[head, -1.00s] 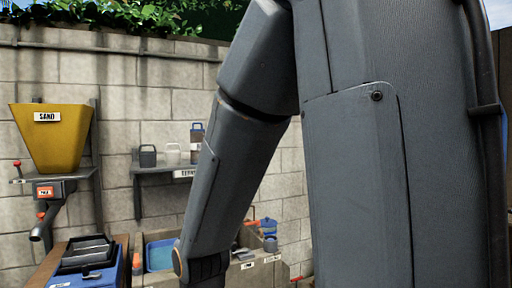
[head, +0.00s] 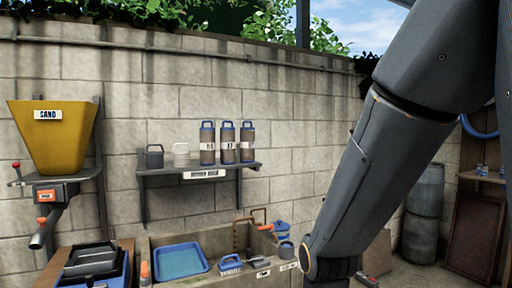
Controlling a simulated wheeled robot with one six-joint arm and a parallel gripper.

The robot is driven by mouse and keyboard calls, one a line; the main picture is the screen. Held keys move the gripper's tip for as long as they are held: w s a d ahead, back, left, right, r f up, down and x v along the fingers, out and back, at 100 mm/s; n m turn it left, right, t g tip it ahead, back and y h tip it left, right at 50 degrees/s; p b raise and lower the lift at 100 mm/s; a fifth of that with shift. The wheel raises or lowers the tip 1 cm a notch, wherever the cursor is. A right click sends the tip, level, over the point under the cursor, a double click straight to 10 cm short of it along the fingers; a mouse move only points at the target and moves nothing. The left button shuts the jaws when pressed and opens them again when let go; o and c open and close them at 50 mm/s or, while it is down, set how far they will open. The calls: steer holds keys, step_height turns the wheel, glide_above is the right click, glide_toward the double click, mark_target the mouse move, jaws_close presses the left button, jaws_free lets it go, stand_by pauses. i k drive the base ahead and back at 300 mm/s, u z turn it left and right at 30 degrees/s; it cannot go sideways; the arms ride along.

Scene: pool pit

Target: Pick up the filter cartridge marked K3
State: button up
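Several upright grey-brown cylinders with blue caps and loop handles stand side by side on a dark wall shelf (head: 217,167): a left one (head: 208,155), a middle one (head: 228,155) and a right one (head: 247,155). Each has a white label band, too small to read, so I cannot tell which is K3. My arm comes down across the right half of the view and leaves at the bottom edge. My gripper is below the picture and not in view.
A dark jug (head: 154,158) and a white jug (head: 181,156) share the shelf's left end. Below is a stone basin (head: 215,280) with a blue tray (head: 180,261) and a brush (head: 230,265). A yellow sand hopper (head: 52,135) stands left. Grey drums (head: 424,205) stand right.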

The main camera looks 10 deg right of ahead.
mark_target(228, 143)
steer(key=z, duration=0.35)
steer(key=i, duration=1.7)
steer(key=u, duration=0.85)
